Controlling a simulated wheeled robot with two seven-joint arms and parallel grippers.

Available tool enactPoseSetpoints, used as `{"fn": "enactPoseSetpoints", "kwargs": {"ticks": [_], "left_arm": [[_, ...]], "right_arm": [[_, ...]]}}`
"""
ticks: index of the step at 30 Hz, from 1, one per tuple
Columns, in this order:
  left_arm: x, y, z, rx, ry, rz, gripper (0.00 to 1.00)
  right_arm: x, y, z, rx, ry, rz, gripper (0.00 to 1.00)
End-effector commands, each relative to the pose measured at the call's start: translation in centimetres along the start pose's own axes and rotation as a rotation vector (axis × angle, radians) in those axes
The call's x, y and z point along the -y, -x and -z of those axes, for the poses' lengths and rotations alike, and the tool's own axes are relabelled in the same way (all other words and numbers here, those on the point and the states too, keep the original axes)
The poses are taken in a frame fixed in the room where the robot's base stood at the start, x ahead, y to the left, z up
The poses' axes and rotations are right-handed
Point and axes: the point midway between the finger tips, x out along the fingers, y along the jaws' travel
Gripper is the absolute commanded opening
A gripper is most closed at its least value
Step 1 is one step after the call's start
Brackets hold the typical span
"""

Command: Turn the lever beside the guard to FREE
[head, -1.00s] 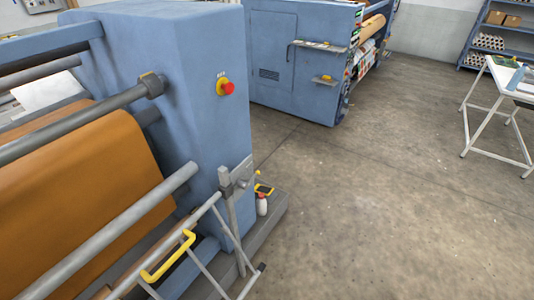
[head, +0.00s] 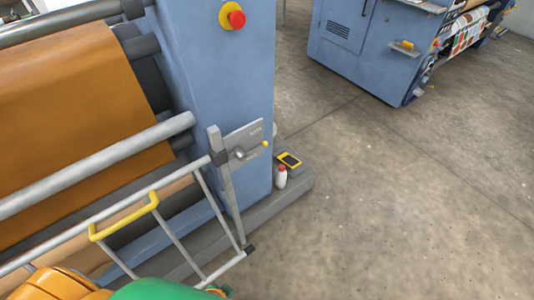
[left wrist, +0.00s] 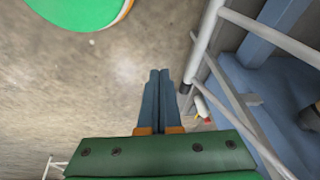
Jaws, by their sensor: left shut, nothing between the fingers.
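The lever (head: 252,149) sits on a grey plate just right of the guard's post. The plate's lettering is too small to read. The guard (head: 180,192) is a pale tubular frame with a yellow handle (head: 125,217); its rails also show in the left wrist view (left wrist: 265,37). My left gripper (left wrist: 160,72) is shut and empty, over the floor beside the guard rails in the left wrist view. In the head view only orange and green parts of my arm show at the bottom edge. My right gripper is not in view.
A white bottle with a red cap (head: 280,176) and a yellow-edged device (head: 289,160) rest on the machine's grey base ledge. A red stop button (head: 236,18) is on the blue housing. Another blue machine (head: 365,45) stands behind. The floor at right is clear.

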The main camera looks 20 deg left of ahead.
Motion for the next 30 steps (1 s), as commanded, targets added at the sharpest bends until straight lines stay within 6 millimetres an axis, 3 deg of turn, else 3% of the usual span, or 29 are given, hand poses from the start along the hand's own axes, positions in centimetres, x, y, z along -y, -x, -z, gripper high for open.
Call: {"fn": "enactPoseSetpoints", "kwargs": {"ticks": [2, 5, 10, 14, 18, 21, 24, 30], "left_arm": [[0.4, -0.5, 2.5, -0.059, -0.059, 0.020, 0.00], [1.1, 0.4, 6.4, -0.138, -0.148, 0.060, 0.00], [3.0, 4.3, 14.0, -0.284, -0.310, 0.167, 0.00], [5.1, 10.3, 20.6, -0.405, -0.443, 0.305, 0.00], [7.8, 18.8, 26.9, -0.513, -0.558, 0.494, 0.00], [9.3, 23.1, 29.2, -0.552, -0.602, 0.598, 0.00], [10.0, 25.4, 30.1, -0.568, -0.621, 0.655, 0.00], [10.2, 25.9, 30.4, -0.573, -0.627, 0.674, 0.00]], "right_arm": [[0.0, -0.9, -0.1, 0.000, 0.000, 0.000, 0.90], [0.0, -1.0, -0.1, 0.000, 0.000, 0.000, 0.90], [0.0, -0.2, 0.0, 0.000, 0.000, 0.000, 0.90], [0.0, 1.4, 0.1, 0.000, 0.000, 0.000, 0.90], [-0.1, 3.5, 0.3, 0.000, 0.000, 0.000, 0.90], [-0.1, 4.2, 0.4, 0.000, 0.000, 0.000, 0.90], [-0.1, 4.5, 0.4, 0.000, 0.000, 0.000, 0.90], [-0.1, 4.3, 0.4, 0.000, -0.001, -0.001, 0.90]]}}
